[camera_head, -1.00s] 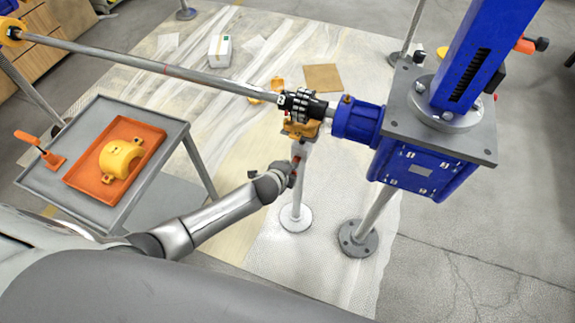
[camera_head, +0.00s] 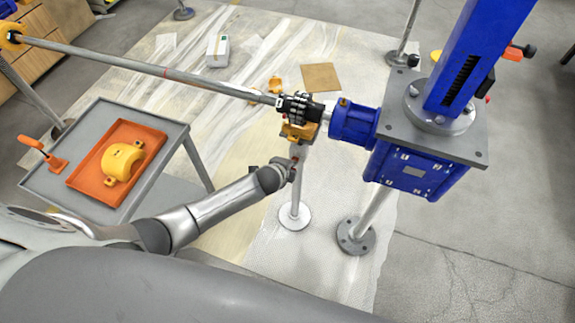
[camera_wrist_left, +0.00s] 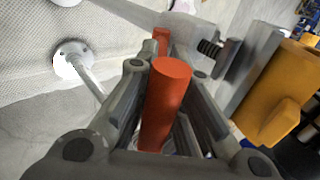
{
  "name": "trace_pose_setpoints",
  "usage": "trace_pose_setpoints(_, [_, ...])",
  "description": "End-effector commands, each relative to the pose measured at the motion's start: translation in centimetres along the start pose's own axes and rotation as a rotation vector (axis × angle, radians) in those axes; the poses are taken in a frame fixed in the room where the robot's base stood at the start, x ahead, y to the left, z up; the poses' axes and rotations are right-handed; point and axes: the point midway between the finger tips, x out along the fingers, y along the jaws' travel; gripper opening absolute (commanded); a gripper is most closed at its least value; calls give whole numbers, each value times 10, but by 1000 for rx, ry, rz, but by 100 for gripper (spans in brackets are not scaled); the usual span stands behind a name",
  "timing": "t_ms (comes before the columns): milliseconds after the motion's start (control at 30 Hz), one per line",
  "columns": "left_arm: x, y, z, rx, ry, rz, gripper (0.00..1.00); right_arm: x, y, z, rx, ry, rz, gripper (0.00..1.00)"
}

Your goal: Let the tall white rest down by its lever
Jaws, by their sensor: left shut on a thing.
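The tall white rest (camera_head: 296,190) stands upright on a round white foot, with a yellow cradle (camera_head: 299,131) at its top under the shaft coupling. In the left wrist view its white foot (camera_wrist_left: 70,60) shows at the left and a yellow-orange part (camera_wrist_left: 275,95), seemingly the cradle, at the right. My left gripper (camera_head: 289,168) is beside the post, below the cradle. It is shut on the orange-red lever (camera_wrist_left: 165,100), which lies between the fingers in the left wrist view. Part of the lever is hidden by the fingers. My right gripper is not in view.
The long grey shaft (camera_head: 150,69) runs from the upper left to the blue gearbox (camera_head: 405,170) on its grey-footed post. A grey table (camera_head: 85,130) holds an orange tray (camera_head: 82,182) with a yellow half-ring (camera_head: 122,160). A white box (camera_head: 218,50) lies beyond the shaft.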

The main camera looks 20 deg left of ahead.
Motion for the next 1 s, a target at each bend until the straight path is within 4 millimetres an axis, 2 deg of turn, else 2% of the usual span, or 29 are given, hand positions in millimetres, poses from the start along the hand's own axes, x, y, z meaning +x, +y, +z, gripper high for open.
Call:
trace_pose_setpoints(33, [-2,-14,-2,0,8,-27,0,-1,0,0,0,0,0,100])
trace_pose_setpoints(933, [-2,-15,-1,1,6,-28,0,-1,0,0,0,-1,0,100])
trace_pose_setpoints(967, [-2,-15,-1,1,6,-28,12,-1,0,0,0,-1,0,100])
trace_pose_setpoints(1000, [-2,-15,-1,1,6,-28,17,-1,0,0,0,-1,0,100])
